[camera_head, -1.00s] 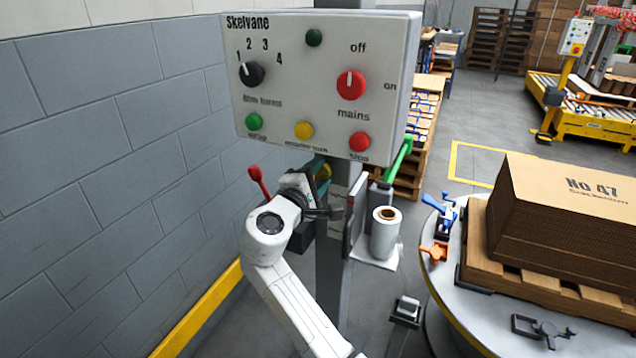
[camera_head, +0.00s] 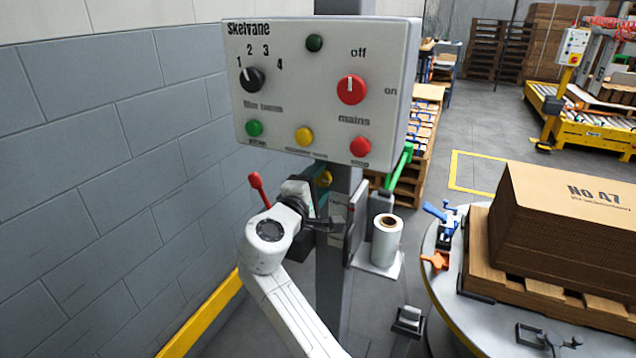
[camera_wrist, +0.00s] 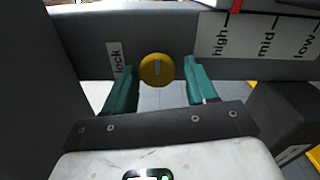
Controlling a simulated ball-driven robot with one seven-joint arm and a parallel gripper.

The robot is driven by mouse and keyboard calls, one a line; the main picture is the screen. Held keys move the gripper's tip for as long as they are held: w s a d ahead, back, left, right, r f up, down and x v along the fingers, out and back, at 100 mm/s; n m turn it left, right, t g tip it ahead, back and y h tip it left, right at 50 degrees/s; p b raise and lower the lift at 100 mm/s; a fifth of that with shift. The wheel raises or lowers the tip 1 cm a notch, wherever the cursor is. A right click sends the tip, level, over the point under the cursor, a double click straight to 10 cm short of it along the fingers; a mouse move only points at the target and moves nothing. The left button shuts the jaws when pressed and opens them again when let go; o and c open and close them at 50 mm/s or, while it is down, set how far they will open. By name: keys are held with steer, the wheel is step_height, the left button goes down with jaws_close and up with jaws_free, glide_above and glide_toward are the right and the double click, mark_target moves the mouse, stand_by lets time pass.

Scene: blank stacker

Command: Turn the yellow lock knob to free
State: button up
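The yellow lock knob (camera_wrist: 156,70) shows in the wrist view, set in a grey plate. A pale mark on its face stands roughly upright. A label reading "lock" (camera_wrist: 115,58) is to its left; no "free" label is visible. My gripper (camera_wrist: 158,82) is open, with one teal finger on each side of the knob and visible gaps between. I cannot tell how deep the fingertips reach.
A control panel (camera_head: 290,105) with buttons and dials hangs above the arm. A red-tipped lever (camera_head: 257,182), a grey post (camera_head: 335,270) and a film roll (camera_head: 386,240) are close by. A high-mid-low scale (camera_wrist: 260,35) is right of the knob. A block wall stands left.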

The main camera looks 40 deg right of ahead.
steer(key=shift+o, duration=0.8)
steer(key=p+v, duration=0.1)
steer(key=v, duration=0.9)
steer(key=shift+a, duration=0.4)
steer(key=shift+s, duration=0.1)
